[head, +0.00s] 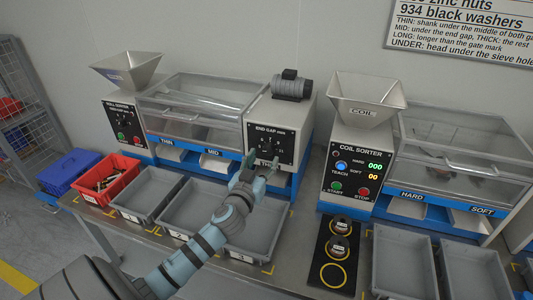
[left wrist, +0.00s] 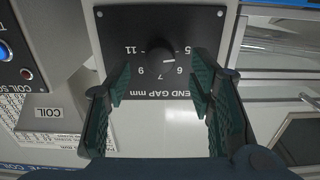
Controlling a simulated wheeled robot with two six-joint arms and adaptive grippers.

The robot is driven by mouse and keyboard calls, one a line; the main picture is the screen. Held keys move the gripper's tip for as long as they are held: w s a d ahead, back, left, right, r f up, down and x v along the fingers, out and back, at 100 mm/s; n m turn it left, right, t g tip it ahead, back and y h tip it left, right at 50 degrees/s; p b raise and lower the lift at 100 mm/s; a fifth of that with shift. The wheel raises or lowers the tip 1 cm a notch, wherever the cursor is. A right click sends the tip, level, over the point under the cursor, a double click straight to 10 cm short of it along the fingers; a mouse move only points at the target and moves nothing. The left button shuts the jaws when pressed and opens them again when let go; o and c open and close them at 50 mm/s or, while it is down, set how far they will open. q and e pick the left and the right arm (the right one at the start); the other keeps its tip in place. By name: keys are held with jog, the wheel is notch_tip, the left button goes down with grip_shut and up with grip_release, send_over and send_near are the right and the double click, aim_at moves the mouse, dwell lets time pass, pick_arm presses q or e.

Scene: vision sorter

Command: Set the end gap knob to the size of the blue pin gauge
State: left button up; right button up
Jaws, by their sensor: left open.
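The end gap knob (left wrist: 163,60) is a dark round knob on a black panel (head: 272,143) marked END GAP mm. In the left wrist view the panel appears upside down, with the numbers 5, 6, 7, 9 and 11 around the knob. A short pale mark on the knob points right, toward the 5 and 6 side; I cannot tell the exact setting. My left gripper (head: 262,165) is open in front of the panel. In the left wrist view its fingertips (left wrist: 160,88) stand apart on either side below the knob, not touching it. I cannot make out the blue pin gauge. My right gripper is not in view.
A grey motor (head: 290,85) sits on top of the end gap housing. The coil sorter (head: 351,170) stands to the right. Grey bins (head: 146,193) line the bench front, and a red bin (head: 110,178) holds loose parts. A black board (head: 335,270) with yellow rings lies at right.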

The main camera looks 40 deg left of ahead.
aim_at(267, 151)
pick_arm(q)
jog(key=x, duration=0.3)
jog(key=shift+w+a, duration=0.1)
jog(key=shift+w, duration=0.3)
jog(key=c, duration=1.2)
jog(key=shift+o, duration=0.2)
jog(key=m, duration=0.4)
jog(key=shift+m, duration=0.3)
jog(key=m+p, duration=0.1)
jog(key=m, duration=0.3)
jog(key=shift+a+m, duration=0.1)
jog(key=shift+m, duration=0.3)
